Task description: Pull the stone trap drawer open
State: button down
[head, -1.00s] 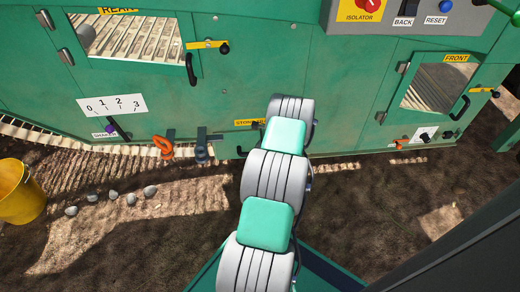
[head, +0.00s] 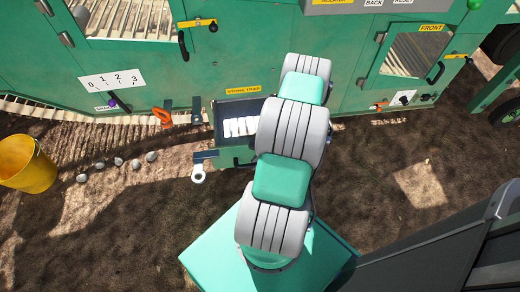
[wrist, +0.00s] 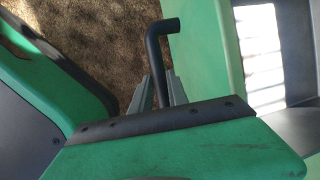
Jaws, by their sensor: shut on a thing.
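The stone trap drawer (head: 233,158) stands out from the green machine wall under its yellow STONE TRAP label (head: 244,90) in the head view. Its open top shows a dark interior with bright sunlit patches. In the wrist view the drawer's green front (wrist: 205,60) is at the right, with a bright striped patch inside. A black bent handle (wrist: 161,45) runs down between the two grey fingertips of my gripper (wrist: 160,93), which is shut on it. In the head view my arm hides the gripper, the handle and the drawer's right part.
A yellow bucket (head: 28,165) stands on the soil at the left, with several grey stones (head: 118,161) beside it. An orange clamp (head: 162,116) is on the machine's lower edge.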

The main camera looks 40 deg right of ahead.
jog(key=s+a+p, duration=0.1)
jog(key=s+a, duration=0.3)
jog(key=s, duration=0.1)
jog(key=shift+a, duration=0.3)
jog(key=c, duration=1.6)
grip_release()
jog(key=o, duration=0.3)
jog(key=shift+w+d, duration=0.1)
jog(key=shift+d, duration=0.2)
jog(key=p+v, duration=0.3)
jog(key=v, duration=0.4)
jog(key=shift+s+r, duration=0.25)
jog(key=shift+r, duration=0.05)
